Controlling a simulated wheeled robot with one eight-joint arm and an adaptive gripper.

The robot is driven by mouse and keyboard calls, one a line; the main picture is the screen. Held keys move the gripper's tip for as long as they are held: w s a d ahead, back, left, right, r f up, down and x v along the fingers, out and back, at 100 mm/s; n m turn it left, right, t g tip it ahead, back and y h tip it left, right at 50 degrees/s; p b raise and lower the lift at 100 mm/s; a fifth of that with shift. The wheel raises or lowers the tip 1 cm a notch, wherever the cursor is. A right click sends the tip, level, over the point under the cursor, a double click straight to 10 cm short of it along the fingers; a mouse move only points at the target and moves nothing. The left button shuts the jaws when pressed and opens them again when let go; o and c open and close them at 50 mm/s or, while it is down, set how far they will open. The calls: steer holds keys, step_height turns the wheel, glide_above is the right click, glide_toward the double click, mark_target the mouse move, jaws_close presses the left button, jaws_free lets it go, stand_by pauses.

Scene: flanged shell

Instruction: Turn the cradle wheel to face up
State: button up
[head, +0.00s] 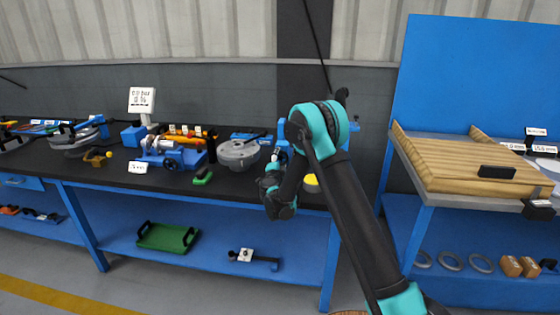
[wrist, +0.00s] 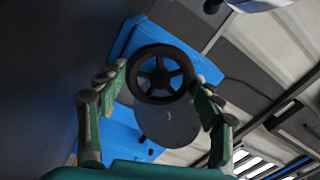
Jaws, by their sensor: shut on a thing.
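The cradle wheel (wrist: 160,75), a black handwheel with several spokes, shows in the wrist view. It sits between the two green fingers of my gripper (wrist: 159,80), which is shut on its rim from both sides. Behind the wheel is the blue cradle body (wrist: 122,135), with a round grey plate (wrist: 172,125) partly covered by the wheel. In the head view my gripper (head: 270,178) is at the bench's right part, in front of a blue stand (head: 283,135). My arm hides most of this stand, and the wheel cannot be made out there.
On the dark bench (head: 100,178), a round grey flanged part (head: 238,153) stands left of my gripper. Further left is a blue fixture (head: 172,155) with its own black handwheel. A yellow-topped item (head: 311,183) is right of my gripper. A wooden-topped table (head: 470,165) stands at right.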

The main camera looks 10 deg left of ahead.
steer(key=o, duration=1.2)
steer(key=shift+c, duration=0.2)
steer(key=shift+s, duration=0.1)
steer(key=s, duration=1.2)
steer(key=shift+a, duration=0.25)
